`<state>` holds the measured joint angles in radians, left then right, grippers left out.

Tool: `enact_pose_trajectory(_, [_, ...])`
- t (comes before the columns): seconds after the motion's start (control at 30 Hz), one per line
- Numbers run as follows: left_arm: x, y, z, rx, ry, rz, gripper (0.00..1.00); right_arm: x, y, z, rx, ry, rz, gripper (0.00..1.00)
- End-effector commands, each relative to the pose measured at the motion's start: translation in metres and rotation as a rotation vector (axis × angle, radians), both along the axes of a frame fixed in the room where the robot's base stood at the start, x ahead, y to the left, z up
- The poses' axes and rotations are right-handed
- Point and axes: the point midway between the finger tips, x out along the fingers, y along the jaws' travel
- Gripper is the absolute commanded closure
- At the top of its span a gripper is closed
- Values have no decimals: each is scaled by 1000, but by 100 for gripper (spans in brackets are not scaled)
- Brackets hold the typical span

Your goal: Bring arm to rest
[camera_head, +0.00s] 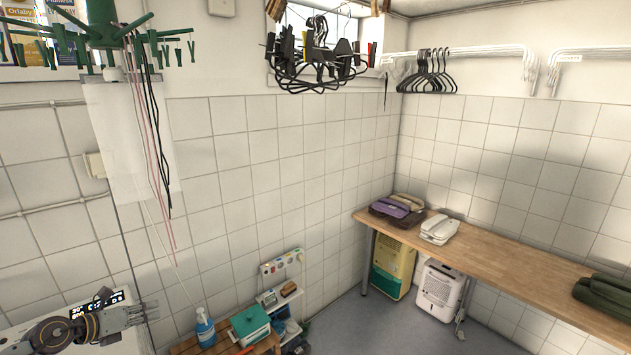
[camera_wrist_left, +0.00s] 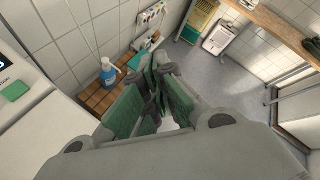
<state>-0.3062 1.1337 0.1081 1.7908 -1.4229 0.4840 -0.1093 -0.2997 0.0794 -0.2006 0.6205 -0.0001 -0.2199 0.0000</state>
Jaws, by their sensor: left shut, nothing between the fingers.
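My left gripper (camera_head: 146,311) is at the lower left of the head view, in front of the white machine with a dark display. Its fingers also show in the left wrist view (camera_wrist_left: 160,82), where the green-padded fingers come together with nothing between them. Part of my left arm is in the head view's bottom left corner. My right gripper is in neither view.
A blue bottle (camera_head: 205,327) and a green box (camera_head: 250,322) stand on a low wooden slatted surface (camera_head: 185,347) near the gripper. A wooden counter (camera_head: 500,262) runs along the right wall. Cords hang above the gripper. Grey floor (camera_head: 380,325) is clear.

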Motion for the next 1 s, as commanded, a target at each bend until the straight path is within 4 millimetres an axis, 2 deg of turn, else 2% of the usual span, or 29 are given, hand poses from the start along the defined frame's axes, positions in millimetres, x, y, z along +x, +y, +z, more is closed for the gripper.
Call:
enact_pose_trajectory(0.3, [2, -42, 12, -284, -111, 124, 100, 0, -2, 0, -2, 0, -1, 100])
enact_pose_trajectory(0.5, [-1, -60, 23, -522, -178, 268, 100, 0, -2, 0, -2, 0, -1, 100])
enact_pose_trajectory(0.77, [-11, -66, 27, -812, -224, 495, 100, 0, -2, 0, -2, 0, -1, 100])
enact_pose_trajectory(1.0, [-29, -64, 16, -1054, -218, 739, 100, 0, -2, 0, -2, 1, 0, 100])
